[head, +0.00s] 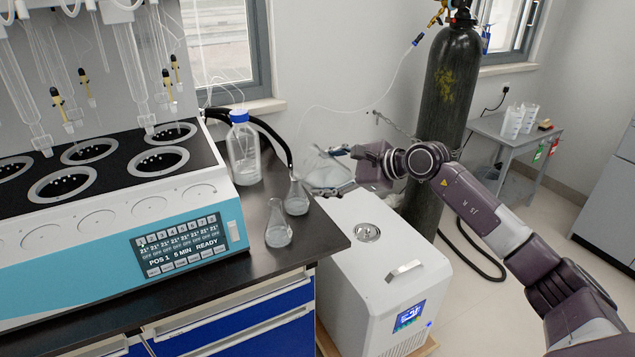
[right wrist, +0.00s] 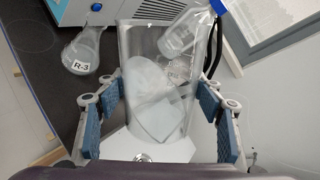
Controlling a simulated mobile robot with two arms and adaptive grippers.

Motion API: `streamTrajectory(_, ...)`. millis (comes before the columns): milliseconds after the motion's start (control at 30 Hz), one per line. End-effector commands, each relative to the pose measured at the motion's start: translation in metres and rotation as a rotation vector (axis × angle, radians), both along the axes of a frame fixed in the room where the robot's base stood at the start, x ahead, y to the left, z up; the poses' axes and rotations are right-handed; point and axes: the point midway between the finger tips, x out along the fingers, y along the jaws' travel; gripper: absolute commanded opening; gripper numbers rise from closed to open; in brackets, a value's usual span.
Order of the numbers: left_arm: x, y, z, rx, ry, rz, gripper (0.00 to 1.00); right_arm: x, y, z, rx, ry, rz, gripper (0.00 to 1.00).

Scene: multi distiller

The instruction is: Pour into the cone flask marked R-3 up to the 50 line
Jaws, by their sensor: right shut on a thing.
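My right gripper (head: 360,165) is shut on a clear glass vessel (head: 322,172), held in the air right of the bench corner. In the right wrist view the vessel (right wrist: 140,75) sits between the blue finger pads (right wrist: 160,120); its liquid level cannot be read. A cone flask marked R-3 (right wrist: 80,52) stands near the heating unit in that view. In the head view, one cone flask (head: 278,232) stands near the bench's front edge and another (head: 297,200) behind it, close to the held vessel; no label is readable there. My left gripper is not in view.
A blue-capped bottle (head: 243,150) stands behind the flasks, beside a black hose. The distiller (head: 110,225) fills the left of the bench. A white chiller box (head: 380,270) stands right of the bench, with a dark gas cylinder (head: 448,110) behind it.

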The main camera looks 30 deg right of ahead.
Motion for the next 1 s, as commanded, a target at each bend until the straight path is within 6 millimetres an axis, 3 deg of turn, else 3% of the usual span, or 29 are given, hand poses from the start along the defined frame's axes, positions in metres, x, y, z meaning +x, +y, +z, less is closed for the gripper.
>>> streamTrajectory(333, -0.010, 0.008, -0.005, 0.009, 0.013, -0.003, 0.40, 0.000, -0.001, -0.001, 0.010, -0.003, 0.000, 0.20)
streamTrajectory(633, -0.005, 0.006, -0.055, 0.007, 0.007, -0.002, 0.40, 0.000, 0.003, -0.026, 0.210, 0.007, 0.001, 0.20)
streamTrajectory(800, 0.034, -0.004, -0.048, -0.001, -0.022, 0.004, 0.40, 0.000, 0.005, -0.025, 0.272, 0.008, 0.002, 0.20)
streamTrajectory(1000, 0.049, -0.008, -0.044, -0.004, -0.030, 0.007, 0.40, 0.000, 0.006, -0.024, 0.303, 0.011, 0.001, 0.20)
